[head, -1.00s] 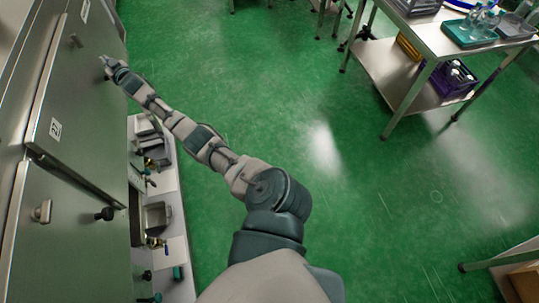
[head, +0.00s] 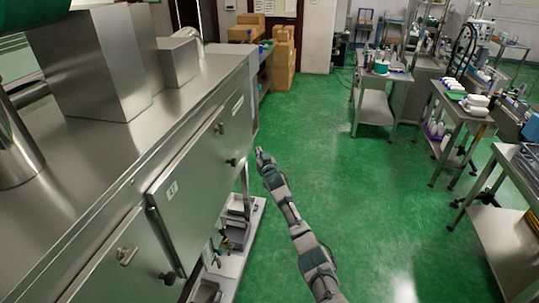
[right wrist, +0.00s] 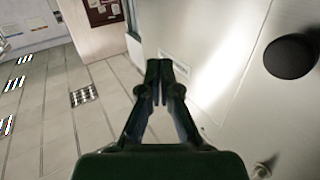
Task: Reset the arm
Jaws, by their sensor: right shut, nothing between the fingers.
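My right arm reaches forward from the bottom of the head view, and its gripper (head: 262,156) is beside the steel cabinet front (head: 200,185). The right wrist view shows the same gripper (right wrist: 160,98) with its two dark fingers together and nothing between them. Its fingertips point past the pale machine face (right wrist: 215,70), on which a round black knob (right wrist: 290,57) shows at the right. Whether the gripper touches the cabinet, I cannot tell. My left gripper is not in view.
A steel box (head: 90,65) stands on the machine top at the left. Steel carts (head: 375,105) with lab items line the right side. Cardboard boxes (head: 284,60) are stacked at the back. The green floor (head: 370,190) between is clear.

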